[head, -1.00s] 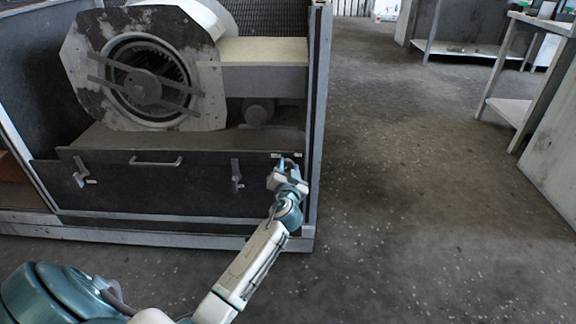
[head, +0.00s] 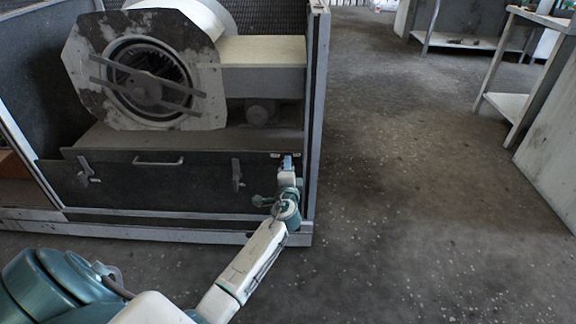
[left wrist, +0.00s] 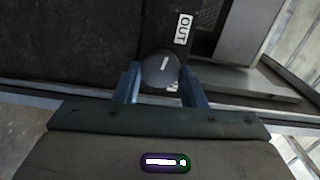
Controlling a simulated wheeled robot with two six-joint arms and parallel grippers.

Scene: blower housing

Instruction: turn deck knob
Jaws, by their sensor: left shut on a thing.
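The deck knob (left wrist: 160,70) is a dark round knob with a white index line, seen in the left wrist view beside a white label reading OUT (left wrist: 184,28). My left gripper (left wrist: 160,88) has its two blue fingers shut on the knob, one on each side. In the head view my left gripper (head: 287,163) is at the right end of the dark front panel (head: 130,190), and it hides the knob there. My right gripper is not in view.
A blower housing (head: 205,85) stands on the deck behind the panel. The panel carries a bar handle (head: 157,162) and two latches, one at the left (head: 85,170) and one at the middle right (head: 237,174). A grey frame post (head: 318,100) stands close right of the gripper. The floor at right is open.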

